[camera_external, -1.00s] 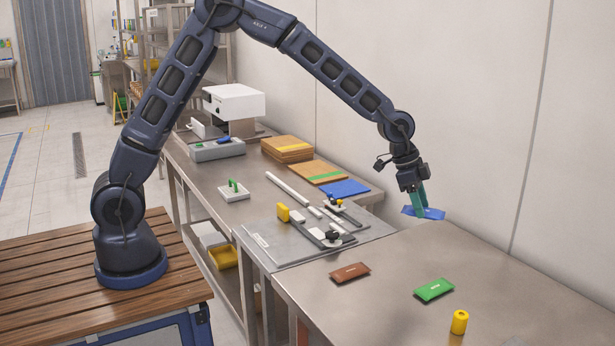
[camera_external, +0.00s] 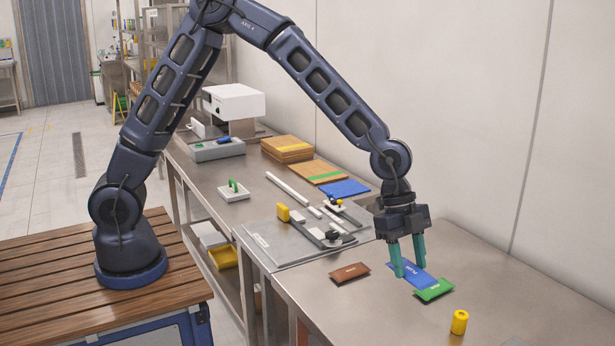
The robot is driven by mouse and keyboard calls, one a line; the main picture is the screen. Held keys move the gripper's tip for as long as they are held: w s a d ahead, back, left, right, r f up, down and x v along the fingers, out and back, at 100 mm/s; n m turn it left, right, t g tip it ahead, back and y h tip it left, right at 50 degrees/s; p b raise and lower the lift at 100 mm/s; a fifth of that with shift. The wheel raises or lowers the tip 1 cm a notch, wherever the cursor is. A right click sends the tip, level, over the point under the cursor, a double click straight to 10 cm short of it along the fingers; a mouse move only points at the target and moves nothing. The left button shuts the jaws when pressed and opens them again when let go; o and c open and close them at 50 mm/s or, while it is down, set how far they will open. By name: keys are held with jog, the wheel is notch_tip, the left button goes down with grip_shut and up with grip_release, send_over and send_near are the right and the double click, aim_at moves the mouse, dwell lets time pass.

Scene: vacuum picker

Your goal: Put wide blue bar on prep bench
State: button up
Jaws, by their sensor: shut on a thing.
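The wide blue bar (camera_external: 411,277) is a flat blue packet with pale lettering. My gripper (camera_external: 408,272) points down and is shut on it, with one teal finger on each side. The bar is over the prep bench (camera_external: 330,310), between a brown bar and a green bar. Its right end overlaps the green bar in the picture. I cannot tell whether the blue bar touches the bench or the green bar.
The brown bar (camera_external: 349,273) lies to the left and the green bar (camera_external: 435,290) just to the right. A yellow cylinder (camera_external: 459,322) stands near the front. A grey fixture plate (camera_external: 280,248) lies behind. Bare bench shows at front left and far right.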

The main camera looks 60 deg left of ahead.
aim_at(403, 337)
notch_tip(403, 337, down, 17)
jog(key=shift+r, duration=0.2)
dwell(0.4)
jog(key=shift+f, duration=0.15)
jog(key=o, duration=1)
